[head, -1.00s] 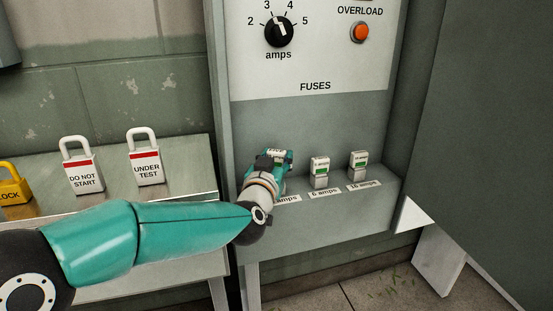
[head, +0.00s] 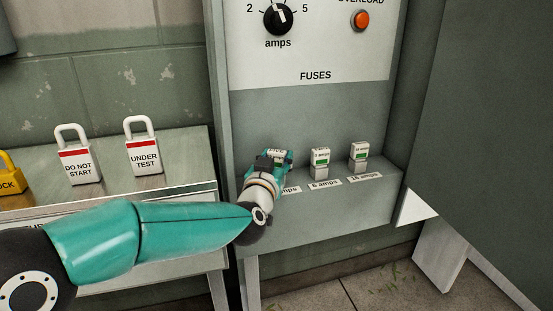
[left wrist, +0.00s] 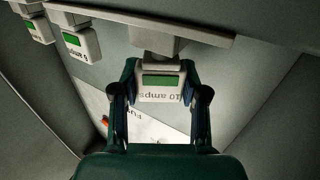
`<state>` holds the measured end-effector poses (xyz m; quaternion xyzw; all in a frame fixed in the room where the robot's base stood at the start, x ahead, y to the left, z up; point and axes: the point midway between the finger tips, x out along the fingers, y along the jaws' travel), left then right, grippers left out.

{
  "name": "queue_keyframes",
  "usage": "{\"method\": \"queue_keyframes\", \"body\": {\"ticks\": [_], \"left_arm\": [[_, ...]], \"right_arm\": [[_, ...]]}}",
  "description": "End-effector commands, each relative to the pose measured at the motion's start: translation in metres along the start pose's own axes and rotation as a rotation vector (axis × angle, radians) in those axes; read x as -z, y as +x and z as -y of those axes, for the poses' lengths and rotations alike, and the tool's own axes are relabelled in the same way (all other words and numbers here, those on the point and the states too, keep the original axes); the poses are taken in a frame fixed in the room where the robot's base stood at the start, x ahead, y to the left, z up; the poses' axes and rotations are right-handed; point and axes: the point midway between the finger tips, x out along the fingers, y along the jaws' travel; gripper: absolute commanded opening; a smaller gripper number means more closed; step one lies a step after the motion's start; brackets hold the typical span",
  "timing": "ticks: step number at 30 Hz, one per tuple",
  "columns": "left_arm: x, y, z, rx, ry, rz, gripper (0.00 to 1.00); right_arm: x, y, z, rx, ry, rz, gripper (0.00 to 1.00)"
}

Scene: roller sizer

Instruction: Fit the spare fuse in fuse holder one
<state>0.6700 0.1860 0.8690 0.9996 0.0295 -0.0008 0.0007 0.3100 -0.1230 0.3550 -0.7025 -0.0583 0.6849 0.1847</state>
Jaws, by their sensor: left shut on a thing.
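My left gripper (head: 285,158) is at the left end of the fuse row inside the cabinet. It is shut on a white fuse with a green band, marked 10 amps. The fuse shows between the fingers in the left wrist view (left wrist: 160,84). Its narrow end meets the grey holder block (left wrist: 157,42); I cannot tell whether it is fully seated. My gripper hides most of that holder and part of its label in the head view. My right gripper is not in view.
The 6 amps fuse (head: 320,158) and 16 amps fuse (head: 359,152) stand in holders to the right. An open cabinet door (head: 480,130) bounds the right side. Padlocks, including the UNDER TEST one (head: 142,155), stand on the left bench (head: 190,165).

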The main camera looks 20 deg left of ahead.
Motion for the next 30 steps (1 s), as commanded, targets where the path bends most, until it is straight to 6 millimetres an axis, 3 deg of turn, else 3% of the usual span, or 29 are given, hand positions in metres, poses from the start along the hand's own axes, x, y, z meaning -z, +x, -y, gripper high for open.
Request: {"method": "queue_keyframes", "body": {"ticks": [11,12,17,30], "left_arm": [[-0.0107,0.0000,0.0001,0.000,0.000,0.000,0.17],[-0.0098,0.0000,0.0001,0.000,0.000,0.000,0.47],[-0.0093,0.0000,0.0001,0.000,0.000,0.000,0.73],[-0.0089,-0.0067,-0.0002,-0.001,0.000,0.000,0.73]], "right_arm": [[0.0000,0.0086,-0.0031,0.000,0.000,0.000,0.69],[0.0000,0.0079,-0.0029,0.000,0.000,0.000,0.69],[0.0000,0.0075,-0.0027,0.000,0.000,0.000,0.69],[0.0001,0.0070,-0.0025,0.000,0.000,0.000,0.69]]}}
